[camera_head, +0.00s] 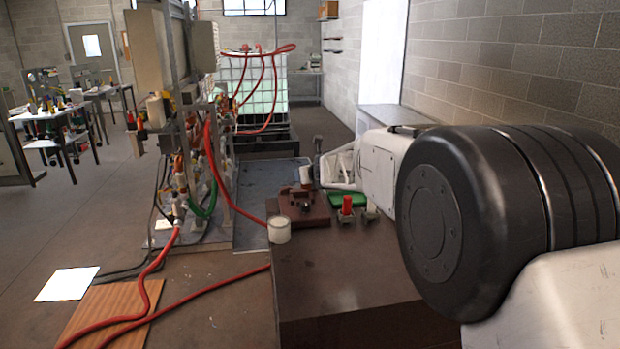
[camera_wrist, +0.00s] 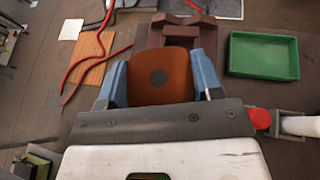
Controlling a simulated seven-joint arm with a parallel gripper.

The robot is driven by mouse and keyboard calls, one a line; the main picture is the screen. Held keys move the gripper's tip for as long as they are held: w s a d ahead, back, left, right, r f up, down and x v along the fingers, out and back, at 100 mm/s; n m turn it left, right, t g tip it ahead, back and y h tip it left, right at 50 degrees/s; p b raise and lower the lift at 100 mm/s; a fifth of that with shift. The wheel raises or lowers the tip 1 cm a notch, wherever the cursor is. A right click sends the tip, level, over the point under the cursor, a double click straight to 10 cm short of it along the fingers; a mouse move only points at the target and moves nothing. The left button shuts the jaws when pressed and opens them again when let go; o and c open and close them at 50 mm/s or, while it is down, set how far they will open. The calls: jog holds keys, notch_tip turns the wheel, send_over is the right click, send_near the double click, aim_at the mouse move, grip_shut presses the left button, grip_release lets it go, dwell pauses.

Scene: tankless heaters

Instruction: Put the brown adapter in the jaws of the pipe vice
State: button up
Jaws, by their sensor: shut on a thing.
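The brown adapter (camera_wrist: 162,82) is a rounded orange-brown piece with a dark round spot in its middle. It sits between the two blue fingers of my gripper (camera_wrist: 160,62) in the wrist view, and the fingers are shut on it. The pipe vice (camera_wrist: 178,31) is a dark reddish-brown block with raised parts, just beyond the adapter in that view. In the head view the vice (camera_head: 300,211) stands on the brown bench. The adapter hides part of the vice in the wrist view. I cannot tell the height gap between them.
A green tray (camera_wrist: 264,75) lies right of the vice. A red-topped fitting (camera_head: 347,205) and a grey fitting (camera_head: 371,211) stand at the bench's right. Red hoses (camera_head: 150,290) run over the floor. The bench front (camera_head: 345,275) is clear.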

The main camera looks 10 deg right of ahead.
jog(key=shift+w+a+r+n+y, duration=0.1)
jog(key=shift+w+r+n+y, duration=0.2)
jog(key=shift+w, duration=0.4)
jog(key=shift+w+a+r+n+y, duration=0.15)
jog(key=shift+w+n+y, duration=0.2)
jog(key=shift+w, duration=0.3)
jog(key=w+f+n+g+y, duration=0.3)
jog(key=w+f+n+y, duration=0.1)
jog(key=w, duration=0.4)
jog(key=shift+w+n+y, duration=0.3)
jog(key=shift+n+y, duration=0.15)
jog(key=shift+y, duration=0.1)
dwell(0.4)
jog(key=shift+d+f, duration=0.1)
jog(key=shift+f, duration=0.05)
jog(key=shift+f, duration=0.2)
dwell(0.4)
jog(key=shift+f, duration=3.15)
jog(key=shift+f, duration=0.5)
